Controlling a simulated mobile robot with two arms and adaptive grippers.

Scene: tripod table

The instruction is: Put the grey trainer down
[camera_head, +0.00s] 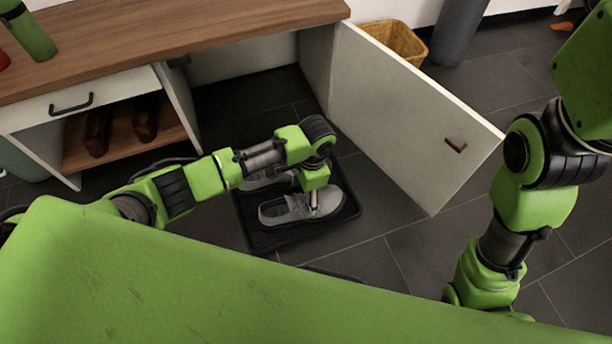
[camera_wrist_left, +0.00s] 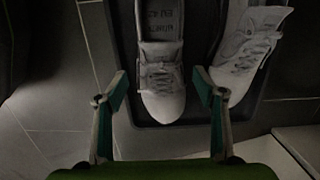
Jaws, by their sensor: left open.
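A grey trainer (camera_head: 285,212) rests upright on a black tray (camera_head: 262,240) on the floor; in the left wrist view it (camera_wrist_left: 162,78) lies below the jaws, toe toward the bottom of the picture. A second grey trainer (camera_wrist_left: 248,42) lies beside it, and in the head view it (camera_head: 258,182) is partly hidden by my left arm. My left gripper (camera_head: 315,197) is over the right end of the near trainer. In the left wrist view my left gripper (camera_wrist_left: 161,90) is open, with one finger on each side of the laced front. My right gripper is out of view.
An open white cabinet door (camera_head: 395,115) stands just right of the tray. The wooden-topped cabinet (camera_head: 180,40) behind holds dark brown shoes (camera_head: 146,118) on a shelf. A wicker basket (camera_head: 392,42) stands behind the door. The floor (camera_head: 400,265) in front of the door is clear.

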